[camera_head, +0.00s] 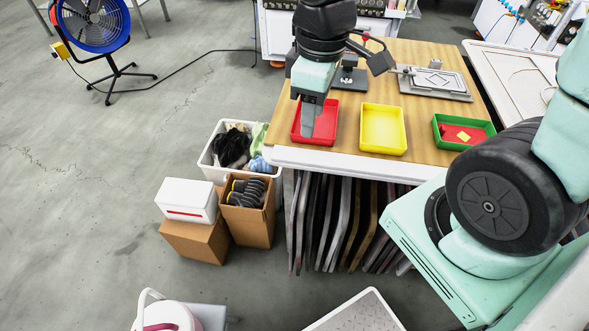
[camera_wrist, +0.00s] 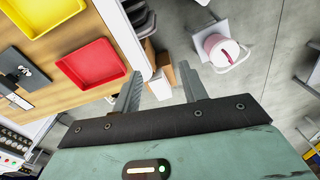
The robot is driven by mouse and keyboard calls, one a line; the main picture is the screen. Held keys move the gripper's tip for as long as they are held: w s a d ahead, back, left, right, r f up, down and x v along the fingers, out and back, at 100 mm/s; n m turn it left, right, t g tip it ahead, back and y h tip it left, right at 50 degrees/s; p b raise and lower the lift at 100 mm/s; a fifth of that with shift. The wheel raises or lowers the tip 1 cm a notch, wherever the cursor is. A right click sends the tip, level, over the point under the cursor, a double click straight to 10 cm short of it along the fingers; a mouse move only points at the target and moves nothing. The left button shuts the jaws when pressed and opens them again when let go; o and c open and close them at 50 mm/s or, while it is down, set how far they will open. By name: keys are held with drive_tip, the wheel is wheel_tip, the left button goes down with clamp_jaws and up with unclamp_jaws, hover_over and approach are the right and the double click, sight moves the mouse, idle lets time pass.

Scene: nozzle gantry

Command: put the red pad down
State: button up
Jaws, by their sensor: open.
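A red, flat pad-like piece (camera_head: 449,132) lies inside the green tray (camera_head: 488,128) on the right of the wooden table, with a small yellow piece on or beside it. My gripper (camera_head: 310,124) hangs over the red tray (camera_head: 301,138) near the table's front left, well left of the green tray. In the wrist view my gripper (camera_wrist: 160,88) has its two fingers spread wide with nothing between them. The red tray (camera_wrist: 92,64) shows there to the left of the fingers and looks empty. The green tray is out of the wrist view.
An empty yellow tray (camera_head: 383,129) stands between the red and green trays. A grey fixture plate (camera_head: 434,83) and a small black stand (camera_head: 349,77) lie behind them. A white bin (camera_head: 207,158) and cardboard boxes (camera_head: 198,240) stand on the floor left of the table (camera_head: 338,165).

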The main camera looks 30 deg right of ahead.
drive_tip(key=s+a, duration=0.9)
drive_tip(key=s, duration=0.1)
drive_tip(key=shift+a+r+m, duration=0.15)
drive_tip(key=shift+r+m, duration=0.15)
drive_tip(key=shift+m, duration=0.1)
